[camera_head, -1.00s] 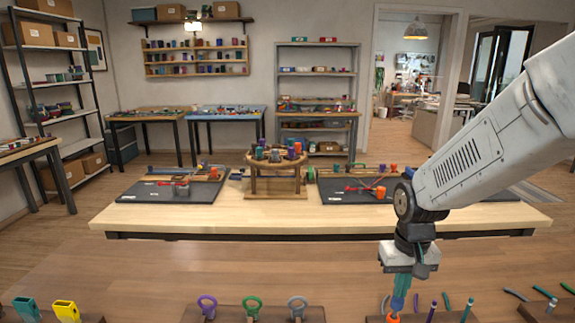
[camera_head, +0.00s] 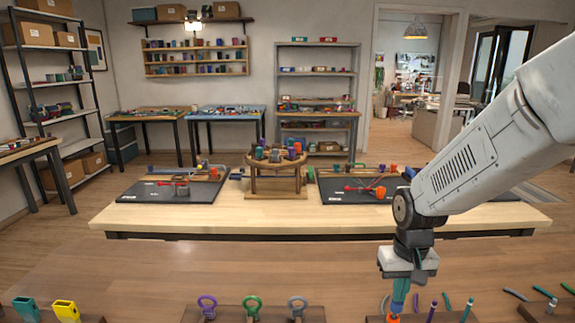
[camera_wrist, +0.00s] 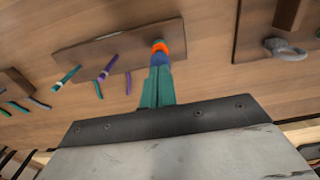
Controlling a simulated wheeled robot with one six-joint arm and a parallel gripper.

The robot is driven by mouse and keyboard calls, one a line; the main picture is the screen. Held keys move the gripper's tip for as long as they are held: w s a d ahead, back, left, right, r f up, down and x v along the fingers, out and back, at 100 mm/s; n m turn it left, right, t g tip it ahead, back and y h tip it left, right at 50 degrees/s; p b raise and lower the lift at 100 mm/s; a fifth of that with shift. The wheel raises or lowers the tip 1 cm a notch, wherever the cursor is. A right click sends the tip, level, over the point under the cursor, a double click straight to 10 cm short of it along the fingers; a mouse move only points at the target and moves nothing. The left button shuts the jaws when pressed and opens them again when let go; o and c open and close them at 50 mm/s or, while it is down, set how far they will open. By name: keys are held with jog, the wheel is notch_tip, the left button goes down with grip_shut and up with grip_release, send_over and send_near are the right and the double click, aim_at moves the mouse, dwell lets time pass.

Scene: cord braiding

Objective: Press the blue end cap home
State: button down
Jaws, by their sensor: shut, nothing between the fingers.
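The blue end cap (camera_wrist: 160,60) sits between my fingertips and an orange piece (camera_wrist: 159,47) on a wooden block (camera_wrist: 120,43). In the head view the blue cap (camera_head: 397,307) shows directly under my fingers, above the orange piece (camera_head: 392,318) at the bottom edge. My gripper (camera_wrist: 159,67) has teal fingers, shut together with nothing between them. It points down over the cap, and its tips appear to touch the cap's top. The fingers hide part of the cap, so its seating depth cannot be told.
Purple and teal cord ends (camera_wrist: 107,67) stand beside the cap on the same block. A grey ring (camera_wrist: 285,48) is on another block. Purple, green and grey rings (camera_head: 252,305) and teal and yellow sockets (camera_head: 66,310) lie to the left.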

notch_tip(320, 180, up, 8)
dwell(0.8)
jog(key=shift+f, duration=0.1)
jog(key=s+d+r, duration=0.1)
jog(key=s+r, duration=0.3)
jog(key=s, duration=0.7)
jog(key=s+d+r+t, duration=0.1)
jog(key=s+r, duration=0.2)
jog(key=s, duration=0.8)
jog(key=shift+r, duration=0.35)
